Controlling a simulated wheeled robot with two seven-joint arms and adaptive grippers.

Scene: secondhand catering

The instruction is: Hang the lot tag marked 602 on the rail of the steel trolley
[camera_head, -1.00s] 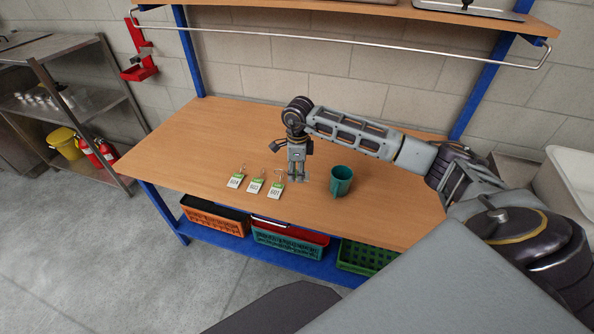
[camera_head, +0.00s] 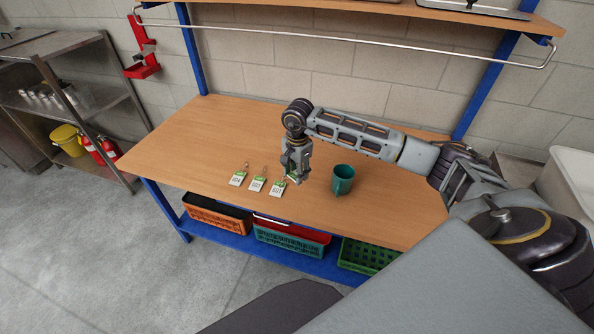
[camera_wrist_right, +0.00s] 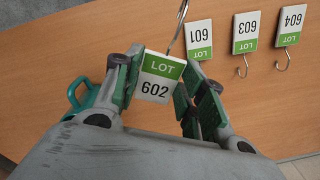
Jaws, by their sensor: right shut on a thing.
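My right gripper (camera_head: 294,176) is above the wooden bench, left of the green mug. In the right wrist view my right gripper (camera_wrist_right: 155,88) is shut on the lot tag marked 602 (camera_wrist_right: 156,80), a white card with a green LOT band. The tag's metal hook (camera_wrist_right: 178,27) extends away from the card. In the head view the fingers mostly hide this tag. A steel unit with shelves (camera_head: 75,60) stands at the far left; I cannot tell whether it is the trolley, and no tag shows on it. My left gripper is not in view.
Tags 601 (camera_wrist_right: 198,38), 603 (camera_wrist_right: 246,30) and 604 (camera_wrist_right: 290,25) lie in a row on the bench (camera_head: 190,130). A green mug (camera_head: 343,181) stands right of the gripper. A metal rail (camera_head: 340,39) spans above the bench. The bench's left part is clear.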

